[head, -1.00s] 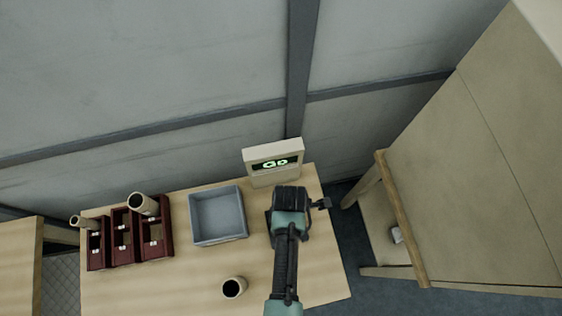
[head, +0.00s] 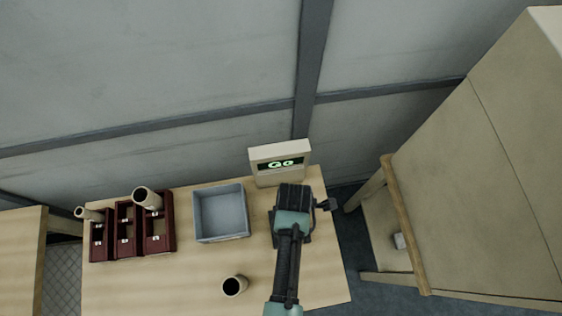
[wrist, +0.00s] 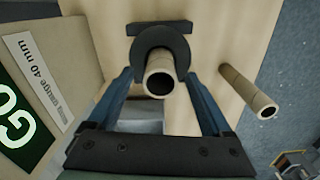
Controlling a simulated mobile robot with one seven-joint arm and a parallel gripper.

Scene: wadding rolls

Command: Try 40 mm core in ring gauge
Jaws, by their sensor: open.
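A beige core (wrist: 159,78) stands in the black ring gauge (wrist: 177,44) in the wrist view, its open end toward the camera. The ring curves around it. My gripper (wrist: 160,75) is open, with one blue finger on each side of the core. Gaps show between the fingers and the core. In the head view my gripper (head: 292,200) is at the right of the table and hides the core and most of the gauge. The cream display box (head: 279,164) behind it shows a green "Go". Its label (wrist: 38,80) reads ring gauge 40 mm.
Another core (head: 234,286) stands alone near the table's front. A grey-blue tray (head: 220,235) sits left of my gripper. Dark red bins (head: 126,248) stand at the far left, with cores (head: 147,198) at their back. A wooden cabinet (head: 470,190) stands to the right.

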